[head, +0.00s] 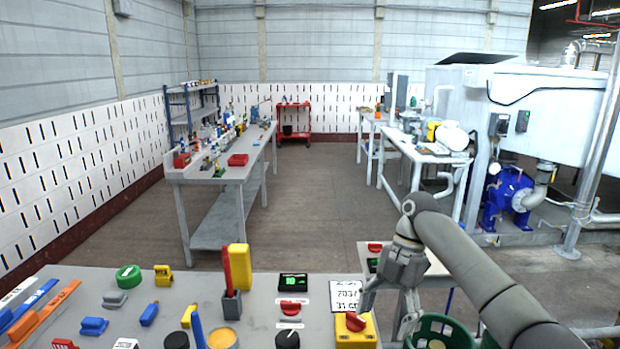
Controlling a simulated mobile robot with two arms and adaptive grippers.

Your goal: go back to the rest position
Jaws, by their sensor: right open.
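My right arm (465,260) comes in from the lower right. My right gripper (385,318) points down with its fingers apart and nothing visible between them. It hangs in front of the right end of the grey workbench (235,290), just right of a yellow box with a red knob (355,328). One finger overlaps the white card with black print (345,295) in the picture. A green basket (440,330) is below and right of the gripper, partly hidden by my arm. My left gripper is not in view.
A small table (425,262) stands behind the gripper. Beyond, the floor (310,215) is open between two long benches.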

